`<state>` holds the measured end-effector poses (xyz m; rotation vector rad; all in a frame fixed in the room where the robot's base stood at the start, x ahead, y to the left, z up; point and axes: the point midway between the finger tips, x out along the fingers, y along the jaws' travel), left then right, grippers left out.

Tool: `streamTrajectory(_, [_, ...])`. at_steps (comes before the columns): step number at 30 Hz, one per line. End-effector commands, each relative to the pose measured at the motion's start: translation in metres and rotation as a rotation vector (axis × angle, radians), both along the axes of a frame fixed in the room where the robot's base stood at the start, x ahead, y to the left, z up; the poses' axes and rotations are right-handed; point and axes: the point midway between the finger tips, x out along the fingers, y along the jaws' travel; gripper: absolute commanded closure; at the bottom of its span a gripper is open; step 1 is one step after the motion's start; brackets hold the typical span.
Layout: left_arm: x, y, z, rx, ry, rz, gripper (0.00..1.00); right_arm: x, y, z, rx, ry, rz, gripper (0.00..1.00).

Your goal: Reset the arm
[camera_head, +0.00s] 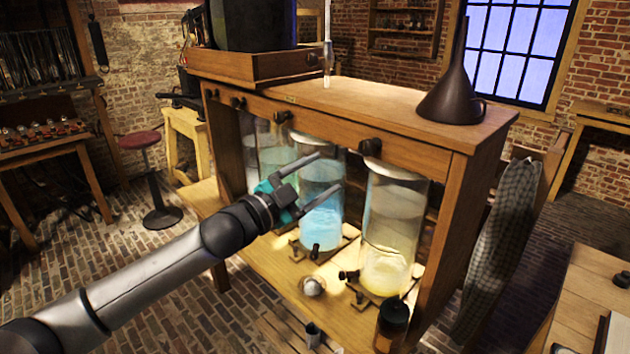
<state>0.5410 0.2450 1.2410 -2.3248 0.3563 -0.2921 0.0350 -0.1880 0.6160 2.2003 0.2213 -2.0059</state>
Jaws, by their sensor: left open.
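My left gripper (318,181) is open and empty, its two fingers spread apart. My left arm reaches in from the lower left, and the gripper hangs in front of the jar with blue liquid (322,220), covering part of it. A jar with yellow contents (388,240) stands to the right. A jar with greenish contents (278,150) stands further left, partly hidden behind the gripper. The jars stand inside an open wooden cabinet (440,150). I cannot tell whether the fingers touch a jar. My right gripper does not show.
A dark funnel (455,95) stands on the cabinet top, with a wooden tray (250,68) at its left. A dark bottle (391,325) and a round silvery object (313,286) are at the cabinet's front. A red stool (150,180) stands at left. Brick floor is open around it.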

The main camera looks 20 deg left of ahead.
Motion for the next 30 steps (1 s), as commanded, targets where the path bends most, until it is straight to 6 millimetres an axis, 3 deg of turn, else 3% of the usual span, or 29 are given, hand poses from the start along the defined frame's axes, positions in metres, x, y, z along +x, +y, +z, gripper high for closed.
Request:
streamTrajectory(7, [-0.009,0.002,-0.001,0.001,0.0,-0.001,0.25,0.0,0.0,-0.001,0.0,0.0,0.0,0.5])
streamTrajectory(23, [-0.007,0.005,-0.007,-0.004,0.009,0.007,0.25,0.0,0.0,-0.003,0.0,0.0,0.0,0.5])
streamTrajectory(26, [-0.003,0.015,-0.037,-0.023,0.056,0.043,0.25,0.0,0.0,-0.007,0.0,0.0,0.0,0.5])
streamTrajectory(29, [0.0,0.032,-0.095,-0.058,0.147,0.109,0.25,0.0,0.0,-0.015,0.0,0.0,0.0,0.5])
streamTrajectory(30, [-0.001,0.04,-0.125,-0.074,0.193,0.142,0.25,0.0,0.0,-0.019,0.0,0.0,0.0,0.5])
